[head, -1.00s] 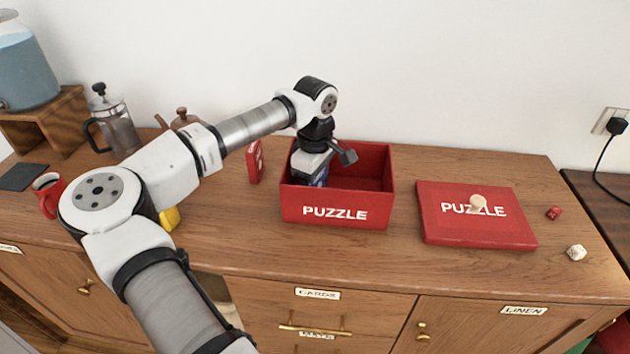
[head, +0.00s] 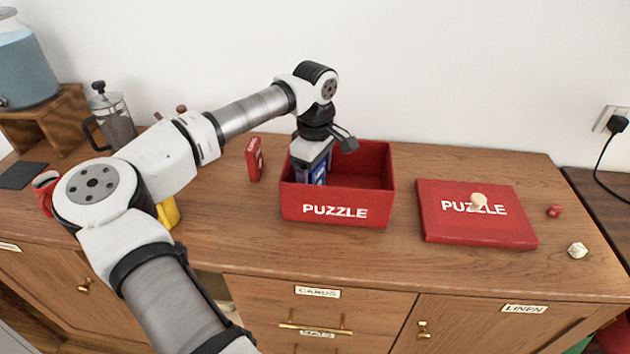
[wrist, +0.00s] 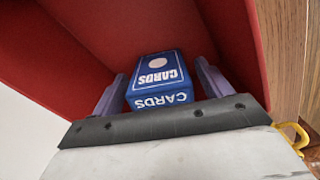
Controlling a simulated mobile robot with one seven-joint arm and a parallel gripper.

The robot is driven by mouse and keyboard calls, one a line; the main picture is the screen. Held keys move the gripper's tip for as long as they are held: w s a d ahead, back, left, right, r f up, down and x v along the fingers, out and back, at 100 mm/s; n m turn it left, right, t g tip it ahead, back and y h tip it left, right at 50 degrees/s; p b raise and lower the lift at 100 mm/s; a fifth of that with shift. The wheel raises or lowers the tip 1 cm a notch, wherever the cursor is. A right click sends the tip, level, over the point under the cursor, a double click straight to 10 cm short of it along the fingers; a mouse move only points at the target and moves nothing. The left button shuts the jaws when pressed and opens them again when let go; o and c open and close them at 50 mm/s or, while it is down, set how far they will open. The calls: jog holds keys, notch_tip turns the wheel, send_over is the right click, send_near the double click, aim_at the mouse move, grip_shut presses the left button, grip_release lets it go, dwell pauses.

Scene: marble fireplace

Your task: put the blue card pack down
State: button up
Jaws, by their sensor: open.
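The blue card pack (wrist: 158,80) stands inside the red puzzle box (head: 337,211), at the box's left end. In the head view only part of the pack (head: 318,173) shows below my gripper. My gripper (wrist: 162,88) is open, with one finger on each side of the pack and a small gap showing at its sides. In the head view my gripper (head: 311,172) points down into the box, and its fingertips are mostly hidden by the box wall and the pack. The rest of the box floor looks empty.
A red card pack (head: 254,159) stands left of the box. The red puzzle lid (head: 475,228) lies to the right with a pale game piece (head: 479,201) on it. A red die (head: 555,210) and a white die (head: 577,250) lie farther right. A red mug (head: 45,190) stands at left.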

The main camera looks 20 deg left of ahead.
notch_tip(320, 180, up, 10)
jog(key=shift+f+b, duration=0.1)
jog(key=shift+b, duration=0.4)
